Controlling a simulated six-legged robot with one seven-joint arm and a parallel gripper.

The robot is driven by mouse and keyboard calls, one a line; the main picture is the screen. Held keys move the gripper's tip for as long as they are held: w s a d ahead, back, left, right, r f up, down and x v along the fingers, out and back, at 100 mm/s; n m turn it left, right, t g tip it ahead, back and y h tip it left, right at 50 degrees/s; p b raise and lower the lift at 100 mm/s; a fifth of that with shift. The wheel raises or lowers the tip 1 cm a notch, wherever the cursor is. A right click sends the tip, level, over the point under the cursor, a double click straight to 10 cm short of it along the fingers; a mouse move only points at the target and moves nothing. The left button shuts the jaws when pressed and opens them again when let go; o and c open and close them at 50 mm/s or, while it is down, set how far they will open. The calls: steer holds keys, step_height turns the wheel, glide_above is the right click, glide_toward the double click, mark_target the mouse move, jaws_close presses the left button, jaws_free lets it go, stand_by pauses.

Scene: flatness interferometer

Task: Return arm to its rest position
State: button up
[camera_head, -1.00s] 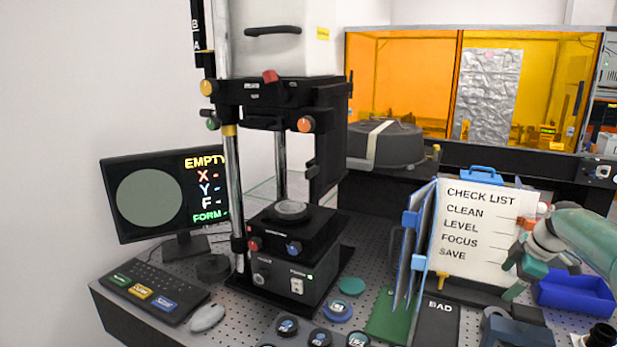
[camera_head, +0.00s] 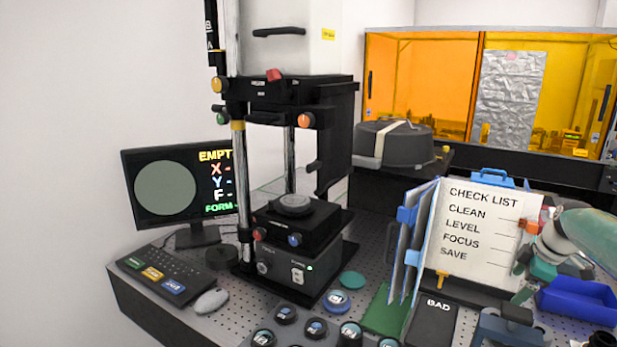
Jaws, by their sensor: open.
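My arm (camera_head: 590,236) enters from the right edge in teal and grey. My gripper (camera_head: 533,265) is at its end, open, beside the right edge of the white checklist board (camera_head: 478,235). I see nothing held between its fingers, though they are small in the picture. The gripper partly overlaps the board's right side, and I cannot tell whether it touches. A blue bin (camera_head: 580,302) lies just below and right of it.
The black interferometer (camera_head: 300,225) stands mid-left, with an "EMPTY" monitor (camera_head: 165,188) and keyboard (camera_head: 165,275) beside it. Several dark round pieces (camera_head: 317,328) lie in front. A black "BAD" pad (camera_head: 432,325) lies near the board. An amber enclosure (camera_head: 425,75) is behind.

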steer(key=s+a+r+m+h, duration=0.1)
steer(key=s+a+r+m, duration=0.15)
steer(key=a, duration=0.65)
steer(key=s+a+r+m+h, duration=0.1)
steer(key=s+a+r, duration=0.15)
steer(key=a, duration=0.75)
steer(key=s+a+r+m+h, duration=0.1)
steer(key=s+a+r+m, duration=0.15)
steer(key=a, duration=0.65)
steer(key=s+a+f+m+t+y, duration=0.1)
steer(key=s+a+f+m, duration=0.1)
steer(key=s+a, duration=0.3)
steer(key=s+a+f+m+t, duration=0.1)
steer(key=s+a, duration=0.4)
steer(key=s, duration=0.7)
steer(key=shift+s+a+f+m+y, duration=0.25)
steer(key=shift+s+f+m+y, duration=0.25)
steer(key=shift+m, duration=0.6)
